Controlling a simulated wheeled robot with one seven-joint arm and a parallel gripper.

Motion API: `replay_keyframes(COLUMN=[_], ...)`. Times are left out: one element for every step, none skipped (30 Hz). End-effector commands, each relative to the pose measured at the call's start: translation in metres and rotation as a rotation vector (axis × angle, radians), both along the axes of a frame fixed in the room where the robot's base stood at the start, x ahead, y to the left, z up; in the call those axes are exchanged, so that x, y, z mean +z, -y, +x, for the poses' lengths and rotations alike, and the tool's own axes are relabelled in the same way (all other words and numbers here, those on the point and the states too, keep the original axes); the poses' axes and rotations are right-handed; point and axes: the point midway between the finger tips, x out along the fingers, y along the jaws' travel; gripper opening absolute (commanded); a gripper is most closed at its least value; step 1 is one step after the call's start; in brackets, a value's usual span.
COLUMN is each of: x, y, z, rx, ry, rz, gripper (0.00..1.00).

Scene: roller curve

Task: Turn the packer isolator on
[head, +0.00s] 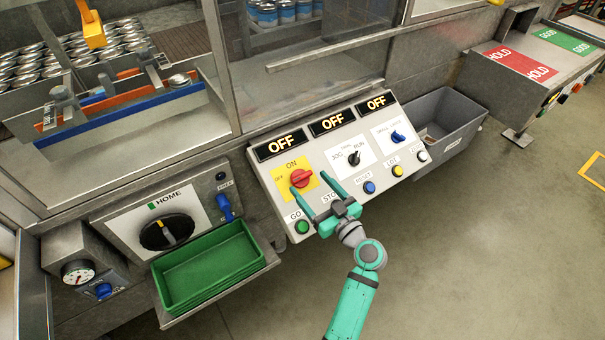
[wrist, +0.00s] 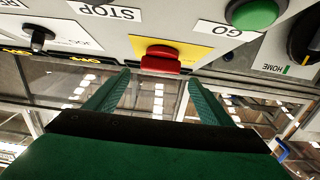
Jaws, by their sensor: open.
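The packer isolator appears to be the red rotary switch (head: 301,178) on a yellow plate (head: 284,185) marked ON and OFF, at the left of the sloped control panel (head: 270,177). Its exact handle angle is hard to tell. My gripper (head: 312,191) is open, its two green fingers reaching toward the switch from the lower right. In the wrist view the red switch (wrist: 161,59) stands beyond and between the fingertips (wrist: 158,80), apparently not gripped. Whether a finger touches it cannot be told.
Three displays (head: 330,123) above read OFF. A green GO button (head: 302,227) sits just below the switch. A black selector (head: 354,158), a blue selector (head: 398,136) and several buttons lie to the right. A green tray (head: 207,266) and a grey bin (head: 432,128) flank the panel.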

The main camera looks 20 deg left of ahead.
Motion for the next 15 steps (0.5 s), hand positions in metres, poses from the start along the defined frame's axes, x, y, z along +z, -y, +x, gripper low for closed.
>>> replay_keyframes(x=[0.001,0.0,0.0,0.0,0.0,0.001,0.0,0.0,0.0,0.0,0.0,0.0,0.0,0.0,0.0], y=[-0.009,-0.013,-0.017,-0.021,-0.025,-0.029,-0.032,-0.034,-0.037,-0.039,-0.041,-0.042,-0.044,-0.045,-0.045], z=[0.006,0.009,0.014,0.016,0.019,0.022,0.025,0.027,0.03,0.031,0.033,0.034,0.035,0.036,0.036], rx=[0.004,0.002,0.001,0.001,0.001,0.001,0.001,0.0,-0.001,-0.001,-0.002,-0.002,-0.002,-0.002,-0.002], ry=[0.001,0.001,0.001,0.0,0.0,0.001,0.001,-0.001,-0.001,0.0,0.001,0.001,0.0,0.0,0.0], rz=[-0.001,-0.001,-0.001,-0.001,-0.001,-0.001,-0.001,-0.001,-0.001,0.0,-0.001,-0.001,-0.001,-0.001,-0.001], gripper=[0.75,0.75,0.75,0.75,0.75,0.75,0.75,0.75,0.75,0.75,0.75,0.75,0.75,0.75,0.75])
